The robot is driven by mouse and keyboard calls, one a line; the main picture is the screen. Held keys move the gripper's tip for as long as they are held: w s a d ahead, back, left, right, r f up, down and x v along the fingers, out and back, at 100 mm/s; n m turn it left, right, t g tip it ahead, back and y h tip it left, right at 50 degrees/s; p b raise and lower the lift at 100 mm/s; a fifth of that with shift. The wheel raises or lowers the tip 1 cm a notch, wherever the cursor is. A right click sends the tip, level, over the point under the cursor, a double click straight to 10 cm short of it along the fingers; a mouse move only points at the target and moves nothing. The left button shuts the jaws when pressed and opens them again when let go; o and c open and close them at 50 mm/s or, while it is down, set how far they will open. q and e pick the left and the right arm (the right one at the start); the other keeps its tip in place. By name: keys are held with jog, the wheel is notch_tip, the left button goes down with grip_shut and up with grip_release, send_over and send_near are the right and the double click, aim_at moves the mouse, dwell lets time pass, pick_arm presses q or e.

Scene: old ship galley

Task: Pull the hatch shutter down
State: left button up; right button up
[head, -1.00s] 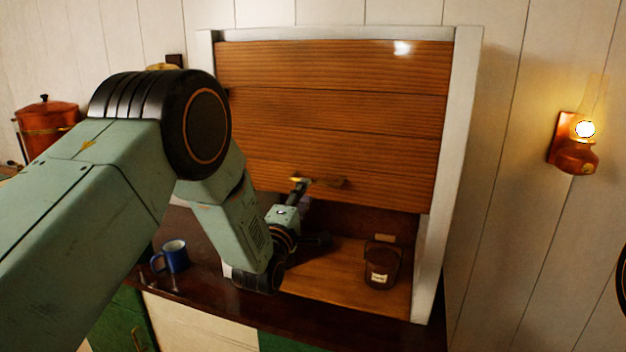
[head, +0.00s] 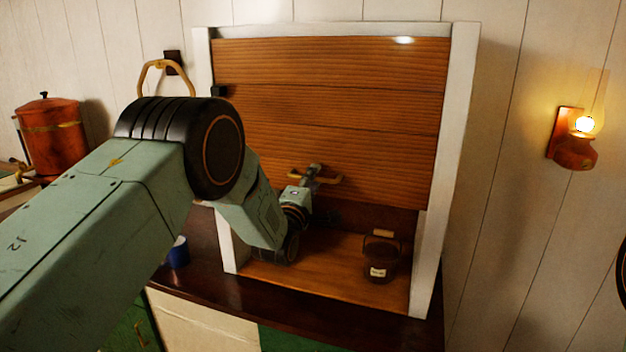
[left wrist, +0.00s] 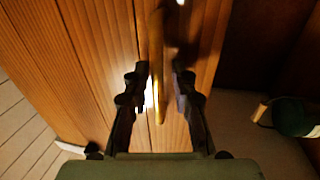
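The hatch shutter (head: 330,105) is brown slatted wood in a white frame. It covers the upper part of the opening, and its lower edge stands well above the counter. A brass handle (head: 331,180) is fixed low on the shutter; it also shows as a bar in the left wrist view (left wrist: 157,50). My left gripper (head: 316,174) is at the handle. In the left wrist view its two fingers (left wrist: 158,90) are apart, one on each side of the bar, with gaps visible. My right gripper is not in view.
A dark lidded pot (head: 381,260) with a label stands inside the hatch at right. A blue mug (head: 178,253) is on the counter, partly hidden by my left arm. A copper urn (head: 52,138) stands at far left. A lit lamp (head: 575,140) hangs on the right wall.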

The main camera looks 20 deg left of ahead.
pick_arm(q)
jog(key=shift+s+a+r, duration=0.15)
jog(key=shift+s+a, duration=0.05)
grip_shut()
jog(key=shift+d, duration=0.1)
jog(key=shift+w, duration=0.1)
jog(key=shift+f, duration=0.2)
notch_tip(320, 180, down, 32)
jog(key=b, duration=2.5)
jog(key=shift+f+b, duration=0.25)
jog(key=shift+b, duration=0.1)
